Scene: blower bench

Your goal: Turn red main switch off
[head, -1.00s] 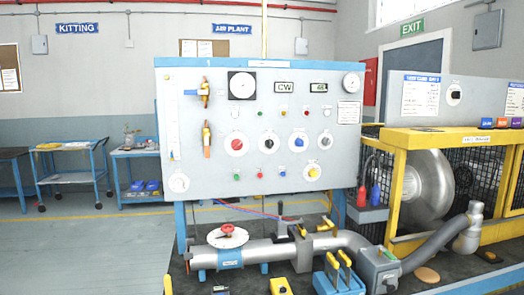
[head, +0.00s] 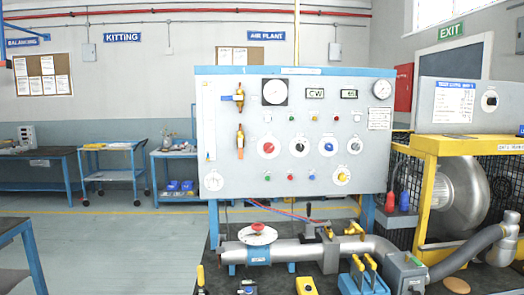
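A red rotary knob (head: 268,147) on a round white plate sits at the left of the row of larger knobs on the grey control panel (head: 215,120). It is the likeliest red main switch, but its label is too small to read. The direction its handle points is also too small to tell. Black (head: 299,147), blue (head: 328,147) and grey (head: 355,146) knobs sit to its right. Neither of my grippers shows in the head view, and nothing touches the panel.
A grey pipe (head: 290,252) with a red handwheel (head: 258,228) runs across the bench below the panel. A black upright lever (head: 308,210) and yellow-handled levers (head: 366,265) rise in front. A yellow-framed blower cage (head: 440,150) stands at right. Open floor (head: 120,235) lies left.

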